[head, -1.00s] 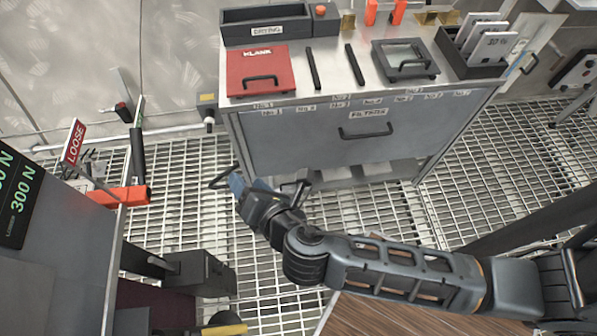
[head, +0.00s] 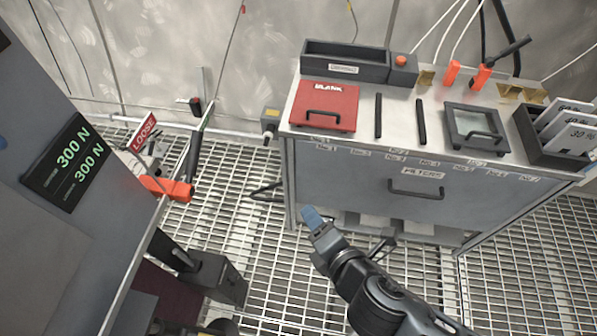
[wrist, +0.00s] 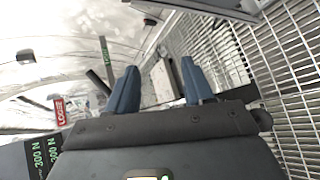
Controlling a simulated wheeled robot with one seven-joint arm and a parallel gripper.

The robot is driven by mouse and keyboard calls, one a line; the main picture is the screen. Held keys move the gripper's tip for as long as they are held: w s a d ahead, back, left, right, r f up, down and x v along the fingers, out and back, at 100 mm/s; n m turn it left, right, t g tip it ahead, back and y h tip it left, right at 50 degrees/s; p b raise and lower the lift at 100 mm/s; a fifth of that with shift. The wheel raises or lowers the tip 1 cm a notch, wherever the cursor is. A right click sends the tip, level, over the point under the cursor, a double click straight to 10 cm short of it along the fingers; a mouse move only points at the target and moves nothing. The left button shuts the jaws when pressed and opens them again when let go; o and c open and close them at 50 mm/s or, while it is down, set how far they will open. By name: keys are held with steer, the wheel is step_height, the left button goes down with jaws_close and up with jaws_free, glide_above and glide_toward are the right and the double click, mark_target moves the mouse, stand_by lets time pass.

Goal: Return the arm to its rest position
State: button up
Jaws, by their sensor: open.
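My gripper (head: 312,218) is in the lower middle of the head view, in front of the grey filters cabinet (head: 350,190) and above the grating floor. My arm reaches up to it from the bottom right. In the wrist view my gripper (wrist: 160,85) shows two blue fingers spread apart, with nothing between them. The fingers look clear of the cabinet, though the exact gap is hard to judge.
A red blank panel (head: 322,110), a framed panel (head: 474,128) and a card rack (head: 560,150) are on the cabinet top. A bench with a 300 N display (head: 70,162) stands left, with an orange-handled tool (head: 168,188). Grating floor (head: 265,250) lies between.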

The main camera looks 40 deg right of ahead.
steer(key=s+d+r+m+t+y, duration=0.1)
steer(key=s+r+m+t+y, duration=0.2)
steer(key=s+r+m, duration=1.4)
steer(key=shift+s+r+m, duration=0.35)
steer(key=shift+s+m, duration=0.8)
steer(key=shift+m, duration=0.05)
stand_by(0.4)
